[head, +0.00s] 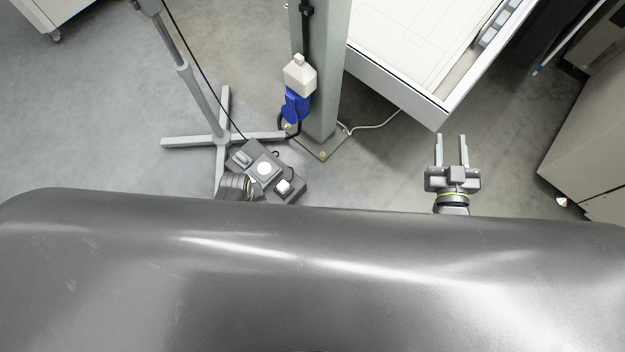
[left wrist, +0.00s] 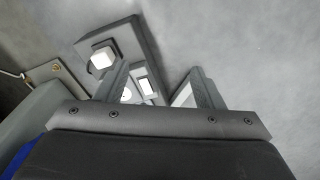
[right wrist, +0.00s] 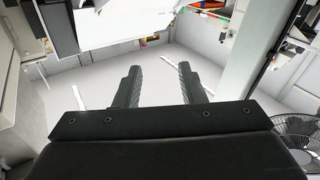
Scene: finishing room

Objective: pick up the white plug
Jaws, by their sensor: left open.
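The white plug (head: 284,186) is a small white block at the lower right end of a dark grey socket block (head: 292,194) near the floor. It also shows in the left wrist view (left wrist: 103,59), at upper left. My left gripper (left wrist: 160,70) is open and empty there, over the socket block. The plug is outside the jaws, beyond the left finger, with a visible gap. In the head view the left wrist is beside the block and its fingers are hard to make out. My right gripper (head: 451,142) is open and empty, well to the right.
A stand with crossed feet (head: 190,142) is at left. A white-topped table (head: 410,50) is at upper right.

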